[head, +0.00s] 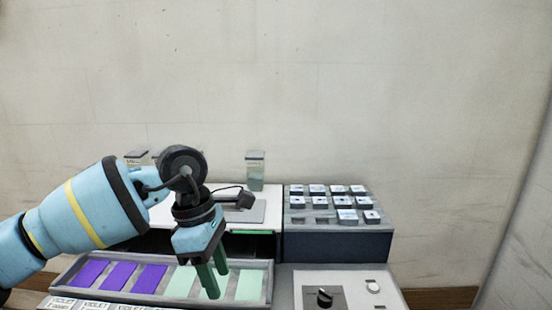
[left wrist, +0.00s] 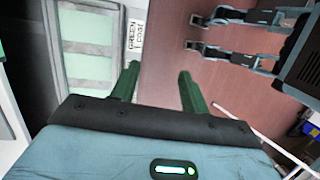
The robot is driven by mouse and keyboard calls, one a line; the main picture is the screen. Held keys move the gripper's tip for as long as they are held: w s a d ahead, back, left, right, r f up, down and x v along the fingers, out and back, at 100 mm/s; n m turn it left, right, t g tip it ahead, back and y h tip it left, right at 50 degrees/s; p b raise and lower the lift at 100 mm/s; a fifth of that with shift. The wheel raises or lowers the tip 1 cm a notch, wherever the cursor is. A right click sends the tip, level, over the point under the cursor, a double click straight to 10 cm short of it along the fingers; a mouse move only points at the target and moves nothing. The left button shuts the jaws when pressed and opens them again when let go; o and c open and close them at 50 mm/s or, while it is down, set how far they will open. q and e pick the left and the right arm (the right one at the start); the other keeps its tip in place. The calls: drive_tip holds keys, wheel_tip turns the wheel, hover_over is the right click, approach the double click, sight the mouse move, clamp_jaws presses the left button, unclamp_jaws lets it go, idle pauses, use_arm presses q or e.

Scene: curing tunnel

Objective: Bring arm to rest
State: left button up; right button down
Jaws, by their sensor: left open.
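My left arm (head: 85,212) reaches in from the left in the head view. My left gripper (head: 217,284) points down with its green fingers apart, above the right part of a grey tray (head: 269,284). In the left wrist view, the gripper (left wrist: 157,70) is open with nothing between its fingers. No right gripper shows in the head view.
The tray holds purple panels (head: 119,276) and pale green panels (head: 249,285). Behind are a white-topped unit (head: 262,208) and a rack of small blocks (head: 340,244). A control box (head: 372,286) with a black knob (head: 325,297) stands right. A "GREEN" label (left wrist: 136,36) shows in the wrist view.

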use_arm(q)
drive_tip(key=s+d+f+n+g+h+p, duration=0.1)
drive_tip(key=s+d+f+n+g+h, duration=0.15)
drive_tip(key=s+d+h, duration=0.45)
drive_tip(key=s+d+f+n+g+h+p, duration=0.1)
drive_tip(key=s+d+n+g+h, duration=0.2)
drive_tip(key=s+d+h, duration=0.45)
drive_tip(key=w+a+f+m+t+y+p, duration=0.1)
drive_tip(key=a+f+m+t+y, duration=0.45)
drive_tip(key=m+t, duration=0.9)
drive_tip(key=w+a+f+m+t+y+p, duration=0.1)
drive_tip(key=a+f+m+t+y, duration=0.2)
drive_tip(key=a+f+m+t, duration=1.15)
drive_tip(key=s+a+f+n+g+y, duration=0.2)
drive_tip(key=s+f+g, duration=0.4)
drive_tip(key=s, duration=0.4)
drive_tip(key=s+a+f+n+g+y, duration=0.2)
drive_tip(key=s+f+g+y, duration=0.2)
drive_tip(key=s+f+g, duration=0.3)
drive_tip(key=s, duration=0.4)
drive_tip(key=shift+a+y+p, duration=0.25)
drive_tip(key=shift+y+p, duration=0.05)
drive_tip(key=shift+p, duration=0.1)
use_arm(e)
drive_tip(key=w+r+t, duration=0.1)
drive_tip(key=w+r, duration=0.3)
drive_tip(key=r, duration=0.2)
drive_tip(key=shift+w+d+r, duration=0.2)
drive_tip(key=shift+d, duration=0.05)
